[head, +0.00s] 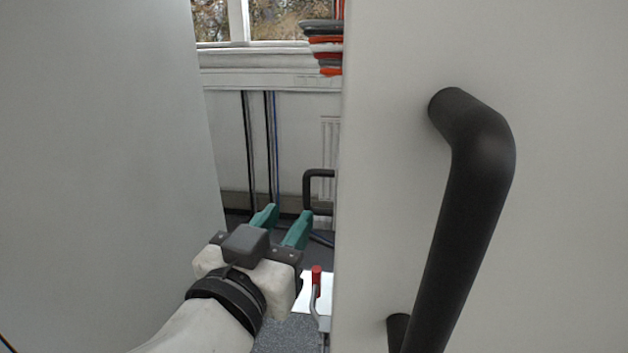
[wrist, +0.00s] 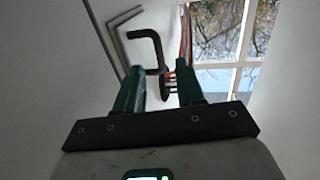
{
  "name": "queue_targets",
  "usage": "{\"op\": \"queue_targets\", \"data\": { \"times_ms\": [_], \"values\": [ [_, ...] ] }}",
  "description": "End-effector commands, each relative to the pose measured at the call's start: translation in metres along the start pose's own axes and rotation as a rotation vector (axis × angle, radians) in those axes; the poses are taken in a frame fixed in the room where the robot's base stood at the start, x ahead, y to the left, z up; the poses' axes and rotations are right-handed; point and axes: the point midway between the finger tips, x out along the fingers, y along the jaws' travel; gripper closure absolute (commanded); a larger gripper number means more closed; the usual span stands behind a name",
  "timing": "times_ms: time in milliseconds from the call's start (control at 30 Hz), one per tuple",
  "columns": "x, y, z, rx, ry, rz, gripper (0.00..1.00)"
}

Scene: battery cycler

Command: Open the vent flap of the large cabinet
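My gripper (head: 284,220) has two green fingers. They stand apart with nothing seen between them. It is in the gap between a plain pale panel (head: 100,150) at left and a white panel (head: 390,200) at right. A thick black bar handle (head: 480,160) is on the right panel, closest to the head camera and apart from my gripper. In the wrist view, a black bent handle (wrist: 151,40) shows beyond my open fingers (wrist: 160,75). I cannot tell which handle this is. I cannot make out which surface is the vent flap.
A smaller black handle (head: 309,190) shows deeper in the gap. A red-tipped clamp lever (head: 316,275) stands low beside the right panel. The gap is narrow.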

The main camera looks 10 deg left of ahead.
Motion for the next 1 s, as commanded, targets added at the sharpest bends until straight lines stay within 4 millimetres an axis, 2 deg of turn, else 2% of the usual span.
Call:
{"op": "queue_targets", "data": {
  "times_ms": [300, 500, 700, 967, 1000],
  "values": [
    [0.058, 0.001, -0.003, 0.001, -0.002, 0.004, 0.62],
    [0.085, 0.001, -0.001, 0.0, -0.002, 0.003, 0.62],
    [0.095, 0.001, 0.0, 0.002, -0.002, 0.001, 0.62],
    [0.096, 0.001, 0.0, 0.001, -0.002, 0.001, 0.62],
    [0.096, 0.001, 0.0, 0.001, -0.002, 0.001, 0.66]
  ]
}}
